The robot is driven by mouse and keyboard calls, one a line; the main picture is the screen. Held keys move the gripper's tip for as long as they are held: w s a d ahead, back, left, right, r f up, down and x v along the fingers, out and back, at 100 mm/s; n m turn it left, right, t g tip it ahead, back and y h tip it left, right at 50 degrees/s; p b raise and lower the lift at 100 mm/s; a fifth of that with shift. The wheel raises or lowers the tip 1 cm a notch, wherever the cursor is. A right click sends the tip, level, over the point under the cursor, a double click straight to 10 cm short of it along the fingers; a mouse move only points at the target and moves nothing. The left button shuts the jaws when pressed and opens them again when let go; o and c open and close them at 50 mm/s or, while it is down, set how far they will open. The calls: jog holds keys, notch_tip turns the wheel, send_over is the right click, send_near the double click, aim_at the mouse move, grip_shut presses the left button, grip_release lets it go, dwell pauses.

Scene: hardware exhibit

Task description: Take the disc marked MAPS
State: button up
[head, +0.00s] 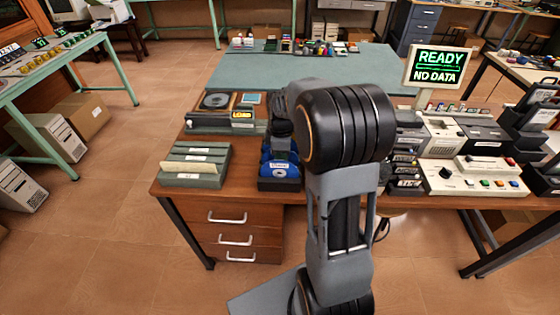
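A dark rack (280,186) stands near the front edge of the wooden desk, with several discs in it. A blue disc (280,170) with a pale label shows at its front. The label is too small to read, so I cannot tell which disc is marked MAPS. My arm stands upright in front of the desk and covers the area just right of the rack.
Left of the rack is a grey-green drawer box (195,166) with pale cards. Behind it is a tray with a dark round disc (215,101). At right are a console (474,175) with knobs and buttons and a sign (437,66) reading READY NO DATA.

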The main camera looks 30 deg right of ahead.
grip_shut()
jog(key=shift+r, duration=0.1)
